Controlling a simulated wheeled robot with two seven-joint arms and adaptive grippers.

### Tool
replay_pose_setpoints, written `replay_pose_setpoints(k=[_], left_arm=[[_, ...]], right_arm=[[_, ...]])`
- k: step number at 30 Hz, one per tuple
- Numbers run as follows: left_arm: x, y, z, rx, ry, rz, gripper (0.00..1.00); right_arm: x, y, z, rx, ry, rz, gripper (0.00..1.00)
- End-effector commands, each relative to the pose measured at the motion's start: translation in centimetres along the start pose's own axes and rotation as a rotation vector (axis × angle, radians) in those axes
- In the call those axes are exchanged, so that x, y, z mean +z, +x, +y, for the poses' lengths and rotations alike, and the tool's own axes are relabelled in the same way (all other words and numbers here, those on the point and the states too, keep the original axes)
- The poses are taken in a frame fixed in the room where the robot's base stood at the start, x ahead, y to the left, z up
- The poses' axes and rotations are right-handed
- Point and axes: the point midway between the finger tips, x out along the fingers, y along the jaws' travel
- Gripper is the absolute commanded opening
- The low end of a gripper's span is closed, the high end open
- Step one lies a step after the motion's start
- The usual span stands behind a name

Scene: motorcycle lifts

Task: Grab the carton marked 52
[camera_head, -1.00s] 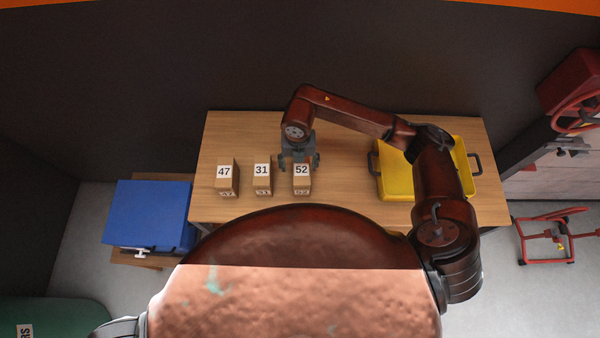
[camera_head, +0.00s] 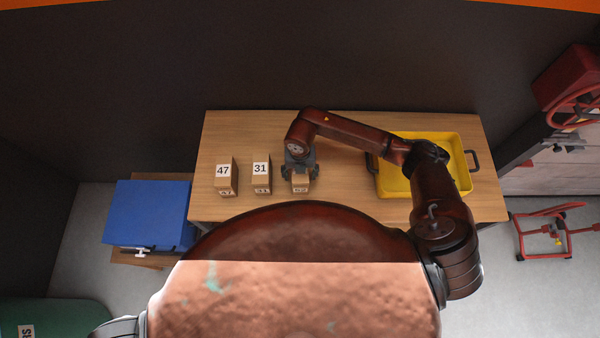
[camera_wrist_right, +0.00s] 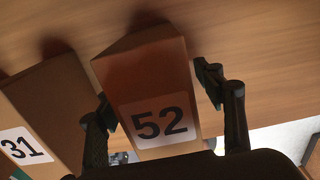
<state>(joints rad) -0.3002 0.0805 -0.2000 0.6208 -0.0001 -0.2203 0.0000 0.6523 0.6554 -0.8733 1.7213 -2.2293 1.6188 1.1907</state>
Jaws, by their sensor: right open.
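The carton marked 52 (camera_head: 301,187) stands on the wooden table, its top partly covered by my right gripper in the head view. In the right wrist view the carton (camera_wrist_right: 150,80) shows its 52 label, between the two fingers. My right gripper (camera_head: 300,174) is open around the carton; in the right wrist view its fingers (camera_wrist_right: 165,105) stand on either side with a gap visible at the right finger. Whether the left finger touches the carton I cannot tell. My left gripper is not in view.
The carton marked 31 (camera_head: 261,178) stands close to the left of it, with the carton marked 47 (camera_head: 226,179) farther left. A yellow tray (camera_head: 395,185) with dark handles is at the table's right. A blue box (camera_head: 148,213) stands left of the table (camera_head: 345,200).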

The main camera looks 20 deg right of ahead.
Motion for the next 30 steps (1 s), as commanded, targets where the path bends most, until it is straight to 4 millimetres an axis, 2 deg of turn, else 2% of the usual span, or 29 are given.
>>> replay_pose_setpoints(k=[3, 25, 30], left_arm=[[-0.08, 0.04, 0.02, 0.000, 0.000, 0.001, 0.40], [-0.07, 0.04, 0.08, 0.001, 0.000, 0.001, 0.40], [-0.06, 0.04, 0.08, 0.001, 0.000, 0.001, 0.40]], right_arm=[[0.00, 0.00, 0.01, 0.000, 0.000, 0.000, 0.62], [0.01, -0.06, 0.02, 0.001, 0.000, 0.000, 0.12], [0.02, -0.09, 0.04, 0.001, 0.000, 0.000, 0.11]])
